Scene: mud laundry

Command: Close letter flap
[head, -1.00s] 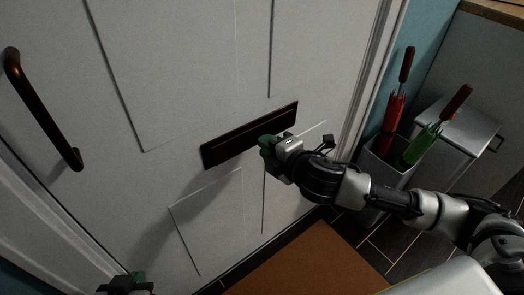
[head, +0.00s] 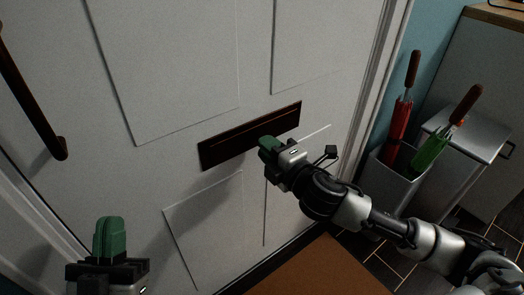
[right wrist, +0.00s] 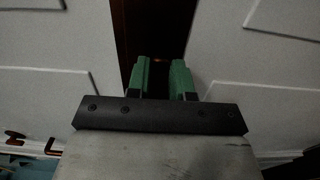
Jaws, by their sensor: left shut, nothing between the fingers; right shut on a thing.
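The dark brown letter plate with its flap (head: 232,146) is set in the white door and lies tilted across the middle of the head view. My right gripper (head: 265,147) is at its lower right edge, fingertips against the plate. In the right wrist view its green fingers (right wrist: 161,75) have a narrow gap between them, in front of the brown letter plate (right wrist: 150,30). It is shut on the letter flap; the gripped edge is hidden. The flap's exact angle cannot be told. My left gripper (head: 109,238) is shut and empty at the lower left, apart from the door plate.
A dark door handle (head: 35,100) is at the upper left of the white door (head: 165,70). A grey bin (head: 385,180) with a red umbrella (head: 401,118) and a green umbrella (head: 431,148) stands at the right. A brown mat (head: 325,272) lies on the floor.

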